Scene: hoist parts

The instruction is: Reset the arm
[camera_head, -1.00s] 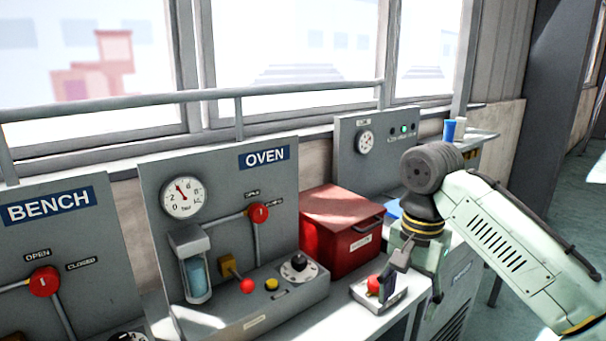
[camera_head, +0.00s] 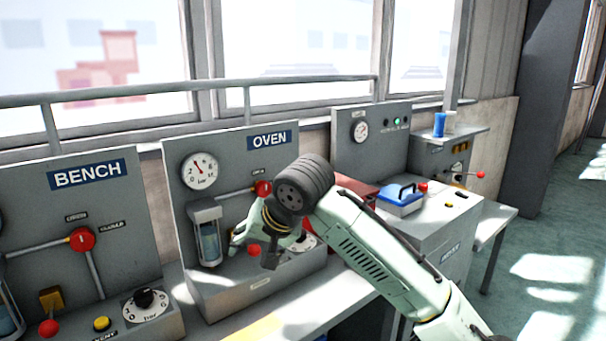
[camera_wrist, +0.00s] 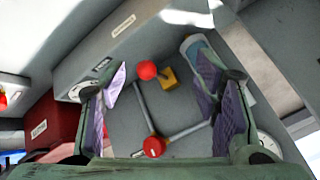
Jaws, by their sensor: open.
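My arm reaches in from the lower right of the head view, with my gripper (camera_head: 254,250) in front of the OVEN panel (camera_head: 180,150). In the wrist view my gripper (camera_wrist: 168,100) has its two purple-padded fingers wide apart with nothing between them. Beyond the fingers are a red ball knob (camera_wrist: 147,70) on a yellow block and a red round valve handle (camera_wrist: 154,146) on grey pipes. I cannot tell whether the fingers touch anything. My arm hides much of the oven's control box and the red box (camera_head: 358,187) in the head view.
The BENCH panel (camera_head: 85,215) stands at left with its red valve handle (camera_head: 82,239). A blue and white box (camera_head: 400,200) sits on the right cabinet, beside a red button (camera_head: 422,187). A rail runs under the windows. Open floor (camera_head: 550,240) lies at right.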

